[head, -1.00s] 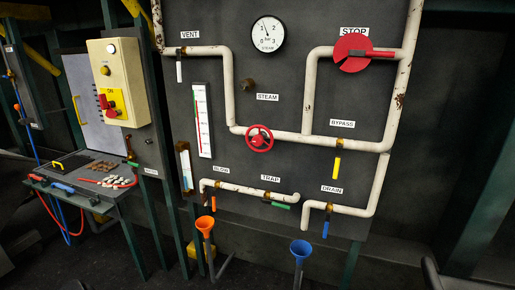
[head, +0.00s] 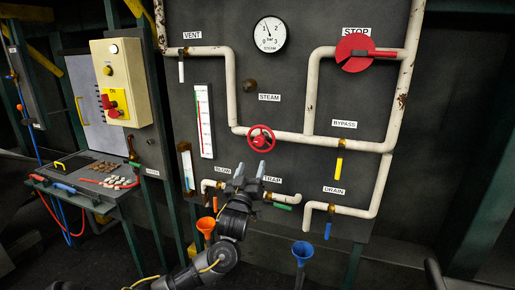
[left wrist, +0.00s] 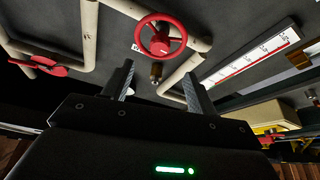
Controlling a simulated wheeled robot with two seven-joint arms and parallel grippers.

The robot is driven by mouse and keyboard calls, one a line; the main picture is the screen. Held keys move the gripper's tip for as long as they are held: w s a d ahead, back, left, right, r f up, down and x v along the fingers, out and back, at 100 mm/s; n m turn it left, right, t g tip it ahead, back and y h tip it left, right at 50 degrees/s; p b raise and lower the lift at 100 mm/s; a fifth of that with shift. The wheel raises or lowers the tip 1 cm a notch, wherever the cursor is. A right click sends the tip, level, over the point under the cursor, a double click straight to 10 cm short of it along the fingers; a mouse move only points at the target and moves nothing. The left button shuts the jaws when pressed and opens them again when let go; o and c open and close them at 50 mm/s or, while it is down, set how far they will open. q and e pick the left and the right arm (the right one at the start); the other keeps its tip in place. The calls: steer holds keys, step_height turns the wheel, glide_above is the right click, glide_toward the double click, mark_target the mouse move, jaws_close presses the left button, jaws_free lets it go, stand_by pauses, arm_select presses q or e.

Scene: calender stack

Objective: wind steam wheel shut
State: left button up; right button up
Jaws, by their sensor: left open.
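The red steam wheel (head: 261,139) sits on the white pipe in the middle of the panel, under the STEAM label (head: 269,98). It also shows in the left wrist view (left wrist: 160,37), beyond and between my fingertips. My left gripper (head: 251,171) is open and empty, just below the wheel in the head view and apart from it. The open fingers also show in the left wrist view (left wrist: 158,82). My right gripper is not in view.
A round steam gauge (head: 270,35) is above the wheel. A red STOP disc (head: 356,53) is at upper right. A yellow bypass handle (head: 340,165), a green trap handle (head: 282,206) and an orange funnel (head: 206,226) are nearby.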

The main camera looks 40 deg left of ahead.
mark_target(259, 144)
arm_select(q)
steer(key=p+x, duration=0.2)
steer(key=x, duration=0.7)
steer(key=shift+w+a+r, duration=0.1)
steer(key=shift+w+a, duration=0.05)
steer(key=shift+w+a+r, duration=0.1)
steer(key=shift+w+a, duration=0.05)
steer(key=shift+w, duration=0.25)
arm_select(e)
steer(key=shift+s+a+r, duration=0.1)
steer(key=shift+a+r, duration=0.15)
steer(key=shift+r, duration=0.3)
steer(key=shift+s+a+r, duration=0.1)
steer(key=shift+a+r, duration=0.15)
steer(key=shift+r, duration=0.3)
arm_select(q)
steer(key=c, duration=1)
steer(key=shift+m, duration=0.4)
